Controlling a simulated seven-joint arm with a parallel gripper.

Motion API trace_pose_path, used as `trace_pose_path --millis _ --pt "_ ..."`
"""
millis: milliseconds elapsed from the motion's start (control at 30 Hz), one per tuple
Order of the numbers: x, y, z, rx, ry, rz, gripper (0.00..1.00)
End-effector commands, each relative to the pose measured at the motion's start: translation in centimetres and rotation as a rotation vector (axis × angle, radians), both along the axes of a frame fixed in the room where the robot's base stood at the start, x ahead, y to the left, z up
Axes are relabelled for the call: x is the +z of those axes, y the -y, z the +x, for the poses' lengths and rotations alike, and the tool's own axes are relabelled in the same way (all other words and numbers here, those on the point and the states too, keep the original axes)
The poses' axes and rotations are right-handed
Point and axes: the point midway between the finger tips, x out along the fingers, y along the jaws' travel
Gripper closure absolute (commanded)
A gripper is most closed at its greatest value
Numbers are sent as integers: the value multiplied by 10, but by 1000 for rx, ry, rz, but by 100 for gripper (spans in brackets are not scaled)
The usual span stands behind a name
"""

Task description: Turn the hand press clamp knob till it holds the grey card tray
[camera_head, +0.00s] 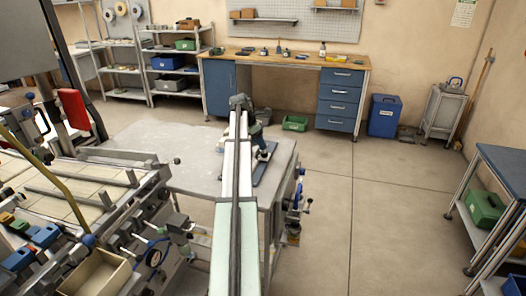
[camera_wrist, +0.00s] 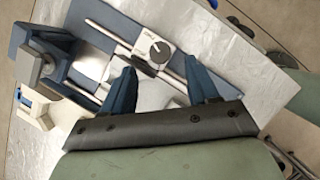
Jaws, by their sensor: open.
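In the wrist view, the hand press has a blue base plate (camera_wrist: 100,22) with two metal rods and a blue upright frame (camera_wrist: 45,55) at left. Its clamp knob (camera_wrist: 160,50) is a dark round knob with a white mark, on a square white plate. My gripper (camera_wrist: 164,74) is open, its two blue fingers apart. The knob appears just beyond the fingertips, and no contact shows. A pale grey flat piece (camera_wrist: 150,96) shows between the fingers, partly hidden; I cannot tell if it is the card tray. In the head view, the press (camera_head: 262,150) is partly behind my arm.
The press stands on a grey metal table (camera_head: 185,165). A machine with tiles and rails (camera_head: 70,190) fills the left side. A workbench (camera_head: 290,62) and a blue bin (camera_head: 383,115) stand at the back. The floor to the right is mostly clear.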

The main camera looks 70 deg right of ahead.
Motion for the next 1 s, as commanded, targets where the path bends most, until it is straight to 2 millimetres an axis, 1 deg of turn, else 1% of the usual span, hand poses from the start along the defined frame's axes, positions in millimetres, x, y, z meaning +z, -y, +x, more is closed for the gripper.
trace_pose_path --millis 33,100,333,500,800,867,1000 --pt "-9 2 -3 -1 -1 2 41" --pt "-19 5 -6 0 -1 1 41" --pt "-43 12 -13 0 0 0 41" --pt "-50 14 -16 0 0 0 41" --pt "-51 15 -16 0 1 -1 41" --pt "-51 15 -16 0 1 -1 45" --pt "-51 15 -16 0 1 -1 59"
